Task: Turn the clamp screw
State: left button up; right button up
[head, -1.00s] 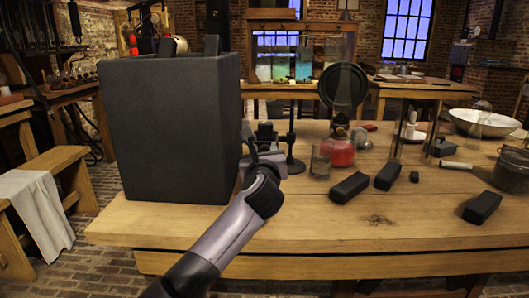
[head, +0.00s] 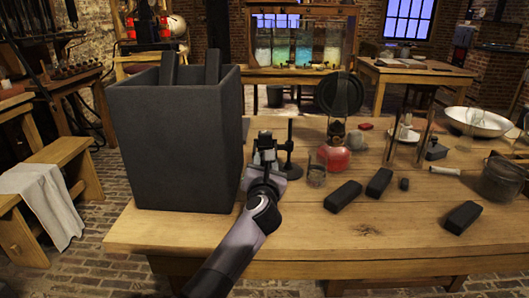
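A small dark clamp-like device (head: 265,142) stands on the wooden table, just right of the big black box. A dark upright stand with a round base (head: 288,168) is beside it. The clamp screw itself is too small to pick out. My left arm comes in from the lower left, and its gripper (head: 264,168) is right in front of the device and overlaps its lower part. I cannot tell whether it touches the device, and its fingers are too small and hidden to show open or shut. My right gripper is out of view.
The tall black open-topped box (head: 175,150), with dark slabs sticking up in it, blocks the left of the table. Right of my arm are a glass beaker (head: 317,174), a red-bottomed lamp (head: 334,158) and dark blocks (head: 343,196).

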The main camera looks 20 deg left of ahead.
pick_arm(q)
jog(key=shift+r+m+p, duration=0.1)
jog(key=shift+m+p, duration=0.65)
jog(key=shift+m, duration=0.15)
jog(key=o, duration=1)
jog(key=shift+o, duration=0.2)
jog(key=shift+s+d, duration=0.25)
jog(key=shift+s, duration=0.3)
jog(key=p+v, duration=0.1)
jog(key=v, duration=0.3)
jog(key=shift+s, duration=0.25)
jog(key=shift+s+d+p, duration=0.25)
jog(key=shift+s+p, duration=0.05)
jog(key=shift+s, duration=0.4)
